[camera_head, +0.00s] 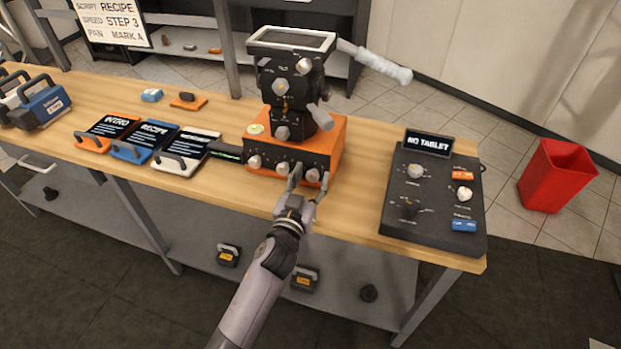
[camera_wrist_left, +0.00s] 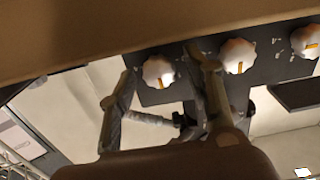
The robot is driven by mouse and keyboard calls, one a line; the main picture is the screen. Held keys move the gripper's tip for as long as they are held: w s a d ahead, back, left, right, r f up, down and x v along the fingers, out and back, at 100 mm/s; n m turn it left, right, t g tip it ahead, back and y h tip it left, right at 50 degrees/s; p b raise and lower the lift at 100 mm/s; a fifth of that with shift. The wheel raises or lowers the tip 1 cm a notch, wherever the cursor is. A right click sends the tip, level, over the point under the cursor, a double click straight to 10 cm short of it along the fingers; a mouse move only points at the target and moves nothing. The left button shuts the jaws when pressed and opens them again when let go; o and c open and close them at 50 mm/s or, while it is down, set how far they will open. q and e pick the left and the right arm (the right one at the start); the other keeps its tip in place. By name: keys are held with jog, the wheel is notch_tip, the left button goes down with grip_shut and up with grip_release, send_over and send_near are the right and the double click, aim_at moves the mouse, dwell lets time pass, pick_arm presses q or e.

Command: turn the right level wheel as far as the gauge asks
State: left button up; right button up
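The orange and black levelling base (camera_head: 340,140) stands on the wooden bench and carries a black camera head. Its dark front panel has white level wheels in a row; the right level wheel (camera_head: 313,175) is nearest its right end. A small round greenish gauge (camera_head: 255,129) sits on the base's top left corner; its reading is too small to make out. My left gripper (camera_head: 308,187) is open, one finger on each side of the right wheel. In the left wrist view that wheel (camera_wrist_left: 158,72) shows an orange mark and lies between the fingers, with gaps visible.
The middle wheel (camera_head: 282,168) is close beside my left finger. A dark control panel (camera_head: 433,205) with a "NO TABLET" screen (camera_head: 429,143) lies to the right. Labelled tablets (camera_head: 145,140) lie to the left. A white-wrapped handle (camera_head: 375,62) sticks out behind. Bare bench separates base and panel.

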pick_arm(q)
grip_shut()
dwell(0.4)
jog(key=shift+m, duration=0.4)
jog(key=m, duration=0.3)
jog(key=shift+m, duration=0.3)
jog(key=shift+d+f+m+b, duration=0.15)
jog(key=shift+m+b, duration=0.15)
jog(key=shift+m, duration=1.9)
grip_release()
jog(key=shift+s, duration=0.15)
